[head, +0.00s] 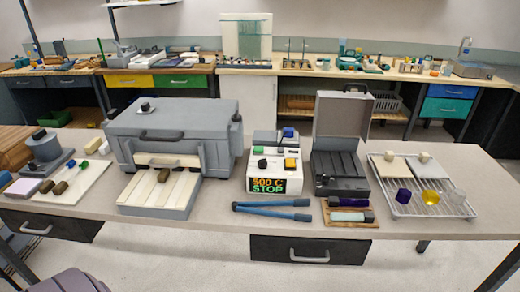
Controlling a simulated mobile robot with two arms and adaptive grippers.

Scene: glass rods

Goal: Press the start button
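A white control box (254,184) stands on the front table, just right of the large grey furnace (185,125). Its lit display (269,186) reads "500 C" in orange and "STOP" in green. On top of the box are a green button (258,150), a dark knob (262,163) and a yellow-orange block-like button (291,163). No label is legible, so I cannot tell which one is the start button. Neither of my grippers is in view.
Blue tongs (272,205) lie in front of the control box. An open grey case (341,165) stands to its right, then a wire rack (430,205) holding small coloured pieces. A white tray (85,180) lies at the left.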

